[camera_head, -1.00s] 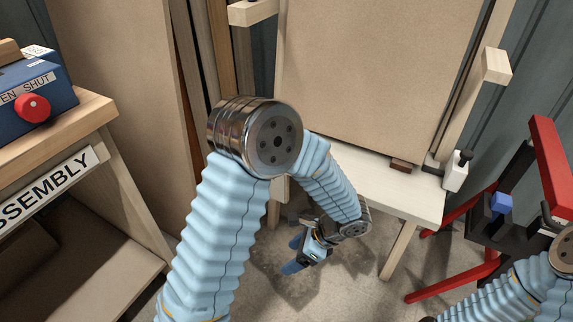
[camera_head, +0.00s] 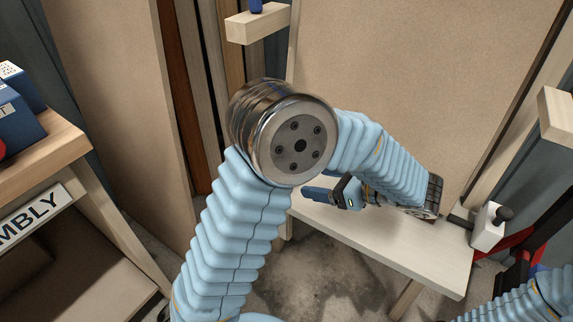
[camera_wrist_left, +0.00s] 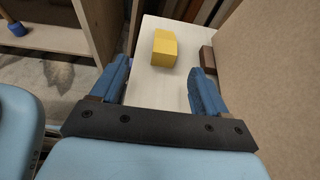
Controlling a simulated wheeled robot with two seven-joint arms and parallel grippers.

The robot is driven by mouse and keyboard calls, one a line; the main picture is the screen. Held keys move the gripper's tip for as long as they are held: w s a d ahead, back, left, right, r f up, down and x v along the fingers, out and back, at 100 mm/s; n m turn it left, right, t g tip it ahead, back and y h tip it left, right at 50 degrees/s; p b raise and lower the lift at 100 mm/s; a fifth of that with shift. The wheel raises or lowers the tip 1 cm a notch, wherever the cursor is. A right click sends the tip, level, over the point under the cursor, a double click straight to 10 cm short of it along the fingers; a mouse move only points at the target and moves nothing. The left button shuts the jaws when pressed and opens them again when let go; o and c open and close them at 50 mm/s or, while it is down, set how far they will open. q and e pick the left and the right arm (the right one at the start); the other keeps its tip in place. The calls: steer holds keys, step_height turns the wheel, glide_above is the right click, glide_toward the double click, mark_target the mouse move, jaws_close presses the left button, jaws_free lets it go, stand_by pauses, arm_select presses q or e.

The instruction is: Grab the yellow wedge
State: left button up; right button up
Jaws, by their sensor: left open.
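The yellow wedge (camera_wrist_left: 164,47) sits on the pale bench top (camera_wrist_left: 151,85) in the left wrist view. It lies ahead of my left gripper (camera_wrist_left: 159,72), beyond the fingertips and apart from them. The two blue fingers are spread wide with nothing between them but bare bench. In the head view my left gripper (camera_head: 318,193) is over the left part of the bench (camera_head: 400,242), pointing left. The wedge cannot be seen there; my arm covers part of the bench. My right gripper is out of the picture; only part of that arm shows at the lower right.
A brown block (camera_wrist_left: 207,57) lies on the bench beside the upright board (camera_head: 400,80). A white block with a black knob (camera_head: 489,225) stands at the bench's right end. An assembly-labelled wooden stand (camera_head: 75,190) is on the left. The front of the bench is clear.

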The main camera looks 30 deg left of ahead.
arm_select(q)
steer(key=x, duration=0.8)
steer(key=shift+w+a+f, duration=0.1)
steer(key=shift+w, duration=0.05)
steer(key=x, duration=0.5)
steer(key=shift+w+a+f+p, duration=0.1)
steer(key=shift+w+f+p, duration=0.2)
steer(key=shift+w, duration=0.05)
steer(key=c, duration=1.1)
steer(key=shift+o, duration=0.2)
steer(key=shift+r, duration=0.1)
